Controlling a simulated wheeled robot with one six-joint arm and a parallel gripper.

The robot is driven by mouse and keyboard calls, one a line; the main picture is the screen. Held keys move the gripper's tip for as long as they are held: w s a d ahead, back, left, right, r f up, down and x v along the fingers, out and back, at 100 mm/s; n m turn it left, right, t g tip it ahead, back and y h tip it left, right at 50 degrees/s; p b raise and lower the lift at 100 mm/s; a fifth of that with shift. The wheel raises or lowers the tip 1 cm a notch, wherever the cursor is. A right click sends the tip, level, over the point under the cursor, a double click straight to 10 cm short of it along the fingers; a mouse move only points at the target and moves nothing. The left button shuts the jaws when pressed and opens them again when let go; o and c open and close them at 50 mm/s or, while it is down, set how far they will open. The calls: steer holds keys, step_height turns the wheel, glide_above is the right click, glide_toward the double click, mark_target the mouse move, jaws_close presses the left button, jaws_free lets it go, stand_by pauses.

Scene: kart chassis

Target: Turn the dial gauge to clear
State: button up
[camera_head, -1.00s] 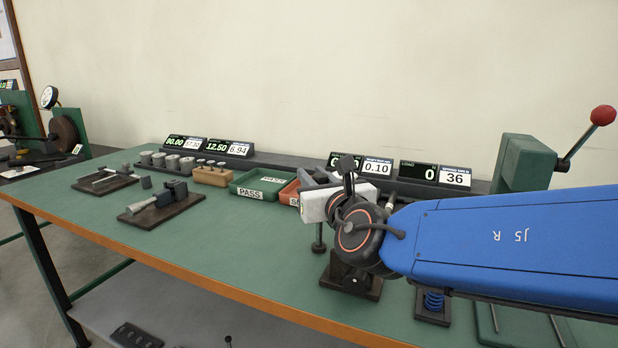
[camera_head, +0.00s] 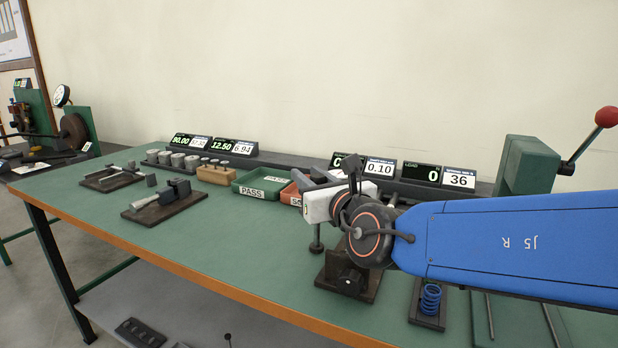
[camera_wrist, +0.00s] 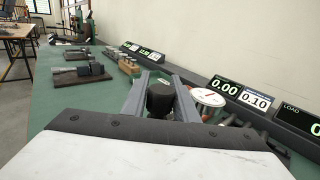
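A round white dial gauge (camera_wrist: 208,97) with a red mark shows in the wrist view, just right of my gripper. In the head view my own arm and gripper hide most of that spot. My gripper (camera_wrist: 161,76) has its two grey fingers apart; it also shows in the head view (camera_head: 318,186) over the bench. A dark cylindrical knob (camera_wrist: 160,98) shows between the fingers in the wrist view; I cannot tell whether they touch it. Another dial gauge (camera_head: 61,95) with a white face stands on a green stand at the far left.
A display reading 0.00 (camera_wrist: 224,85) stands behind the gauge. The green bench (camera_head: 200,235) carries a PASS tray (camera_head: 262,194), a dark vice-like tool (camera_head: 165,200) and a blue spring (camera_head: 430,298). A red-knobbed lever (camera_head: 606,117) rises at the right. The bench's front middle is clear.

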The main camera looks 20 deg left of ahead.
steer(key=shift+o, duration=1.3)
steer(key=shift+s, duration=0.1)
steer(key=v, duration=1.7)
steer(key=shift+s+d, duration=0.1)
steer(key=shift+d, duration=0.05)
